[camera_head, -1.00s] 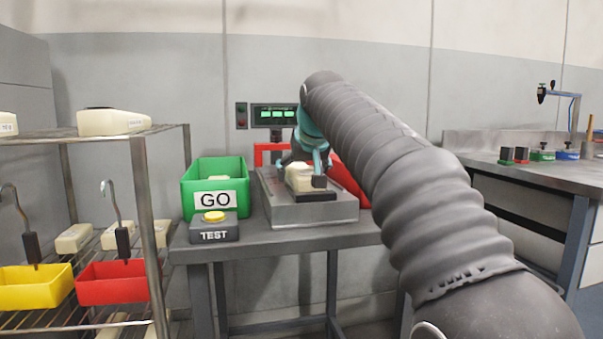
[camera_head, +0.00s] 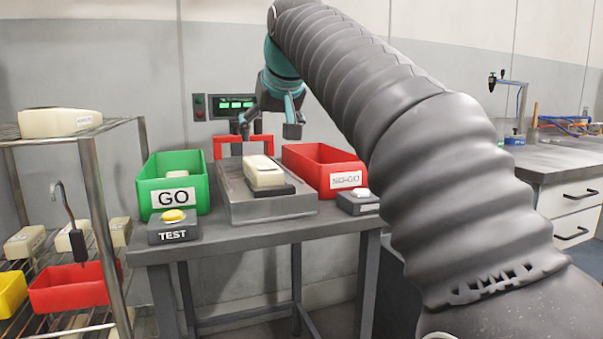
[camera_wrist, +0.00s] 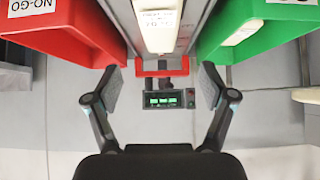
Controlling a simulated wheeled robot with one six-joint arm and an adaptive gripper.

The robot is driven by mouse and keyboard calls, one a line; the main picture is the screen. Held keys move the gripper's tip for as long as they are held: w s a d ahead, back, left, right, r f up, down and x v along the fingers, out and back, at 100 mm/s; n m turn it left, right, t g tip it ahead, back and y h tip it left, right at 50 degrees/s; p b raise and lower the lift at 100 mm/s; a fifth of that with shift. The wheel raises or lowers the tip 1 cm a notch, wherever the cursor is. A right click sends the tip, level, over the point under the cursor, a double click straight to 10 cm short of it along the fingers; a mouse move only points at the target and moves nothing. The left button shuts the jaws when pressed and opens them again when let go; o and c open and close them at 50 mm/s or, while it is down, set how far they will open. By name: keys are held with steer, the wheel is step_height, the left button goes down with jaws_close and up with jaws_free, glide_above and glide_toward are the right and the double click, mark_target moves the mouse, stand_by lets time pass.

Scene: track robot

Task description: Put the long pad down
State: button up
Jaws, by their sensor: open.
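A green GO bin (camera_head: 174,185) stands left of the stand, a red NO-GO bin (camera_head: 325,170) right of it. A TEST button box (camera_head: 174,228) sits at the table's front left. A shelf (camera_head: 105,200) stands at far left. A lit display (camera_head: 234,104) is on the wall.

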steer(key=shift+d, duration=0.1)
steer(key=s+d+f+m+g, duration=0.1)
steer(key=s+d+f, duration=0.4)
steer(key=s+f, duration=0.5)
steer(key=s+d+f+m+g+h, duration=0.1)
steer(key=s+d+f, duration=0.5)
steer(key=f, duration=0.8)
steer(key=s+d+f+m+g+h, duration=0.1)
steer(key=s+d+f, duration=0.4)
steer(key=s+f, duration=0.7)
steer(key=shift+s+d+f, duration=0.35)
steer(key=shift+s+f, duration=0.05)
steer(key=shift+s, duration=0.4)
step_height(320, 180, up, 6)
steer(key=p, duration=0.5)
steer(key=shift+f+p, duration=0.15)
steer(key=shift+p, duration=0.2)
